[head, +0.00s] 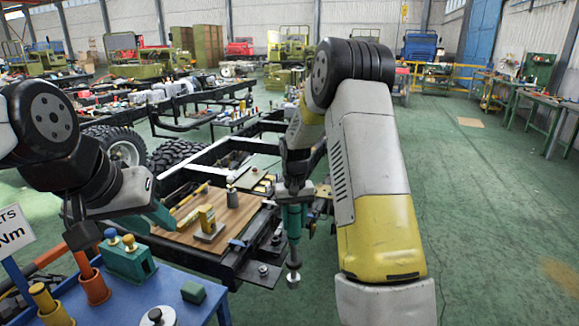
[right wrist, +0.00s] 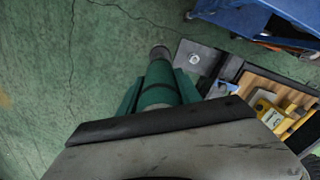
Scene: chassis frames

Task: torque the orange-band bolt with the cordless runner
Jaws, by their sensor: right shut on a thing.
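My right gripper (head: 294,205) is shut on the teal cordless runner (head: 294,222), which hangs upright with its dark shaft and socket pointing down. In the right wrist view the runner (right wrist: 158,85) lies between the teal fingers, its round dark end beside a grey plate with a bolt (right wrist: 195,58), apart from it in the picture. In the head view that plate (head: 250,274) is at the chassis frame's near corner, left of the socket. I cannot make out an orange band on its bolt.
The blue trolley (head: 185,278) holds a teal block (head: 128,262) with blue- and yellow-topped pieces, and orange holders (head: 95,290). A wooden board (head: 185,237) with a yellow part (head: 208,222) lies on the chassis frame. The green floor (head: 490,220) at right is clear.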

